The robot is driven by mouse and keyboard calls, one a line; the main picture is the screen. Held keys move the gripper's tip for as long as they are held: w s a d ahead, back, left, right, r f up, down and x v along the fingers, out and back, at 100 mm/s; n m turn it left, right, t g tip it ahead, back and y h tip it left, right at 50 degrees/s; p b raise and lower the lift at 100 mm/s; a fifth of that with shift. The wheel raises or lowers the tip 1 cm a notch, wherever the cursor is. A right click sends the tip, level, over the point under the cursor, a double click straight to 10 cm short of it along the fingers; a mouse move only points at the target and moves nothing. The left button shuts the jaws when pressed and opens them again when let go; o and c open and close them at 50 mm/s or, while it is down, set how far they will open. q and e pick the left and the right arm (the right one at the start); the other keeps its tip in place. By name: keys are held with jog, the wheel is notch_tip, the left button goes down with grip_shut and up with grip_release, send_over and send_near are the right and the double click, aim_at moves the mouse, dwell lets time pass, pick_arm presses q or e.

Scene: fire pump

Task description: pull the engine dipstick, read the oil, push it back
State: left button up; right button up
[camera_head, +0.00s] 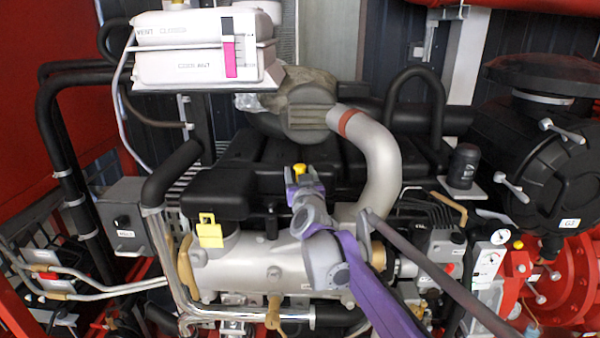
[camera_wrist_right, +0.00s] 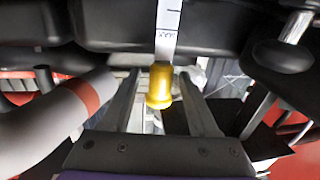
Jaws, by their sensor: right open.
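The yellow dipstick handle (camera_head: 299,169) shows at the middle of the head view, in front of the black engine cover. In the right wrist view the handle (camera_wrist_right: 159,86) is a yellow knob between my fingers. A white strip with dark marks (camera_wrist_right: 168,20) runs up from it in the picture; I cannot tell whether it is joined to the handle. My right gripper (camera_head: 302,183) is open, with its fingers on either side of the handle. Gaps show in the wrist view (camera_wrist_right: 158,78). My left gripper is not in view.
The engine's yellow filler cap (camera_head: 210,231) is left of the gripper. A grey curved pipe with a red band (camera_head: 372,145) stands close on the right. A white coolant tank (camera_head: 195,68) hangs above. A grey bar (camera_head: 440,275) crosses the lower right.

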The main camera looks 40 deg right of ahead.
grip_shut()
dwell(1.4)
